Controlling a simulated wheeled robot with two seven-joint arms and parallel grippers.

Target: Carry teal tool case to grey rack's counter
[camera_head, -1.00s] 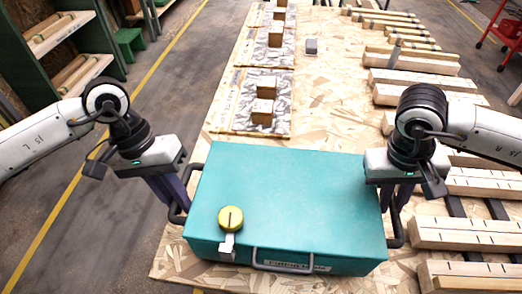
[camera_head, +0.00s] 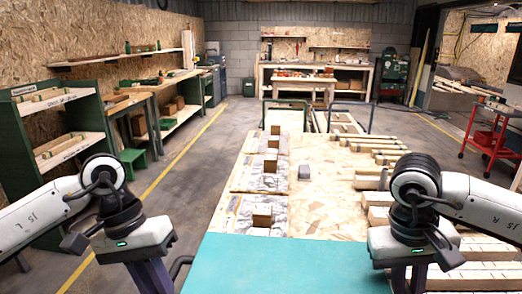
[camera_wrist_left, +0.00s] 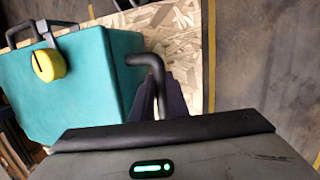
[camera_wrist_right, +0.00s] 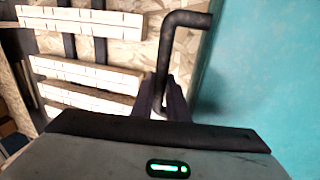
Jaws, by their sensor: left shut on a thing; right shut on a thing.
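The teal tool case (camera_head: 280,265) shows at the bottom of the head view; its front part is cut off. In the left wrist view the case (camera_wrist_left: 85,85) shows its yellow knob (camera_wrist_left: 48,66) and front handle. My left gripper (camera_wrist_left: 160,95) is shut on the black side handle at the case's left end. My right gripper (camera_wrist_right: 168,95) is shut on the handle at the right end, beside the teal side (camera_wrist_right: 245,70). In the head view both fingertips are out of frame. I cannot tell whether the case touches the board, nor pick out a grey rack with certainty.
A chipboard table (camera_head: 330,190) holds wooden blocks (camera_head: 262,215) and several timber beams (camera_head: 385,198). A green shelf rack (camera_head: 60,130) and benches line the left wall. A workbench (camera_head: 315,75) stands at the back, a red trolley (camera_head: 490,135) at right. The left aisle floor is clear.

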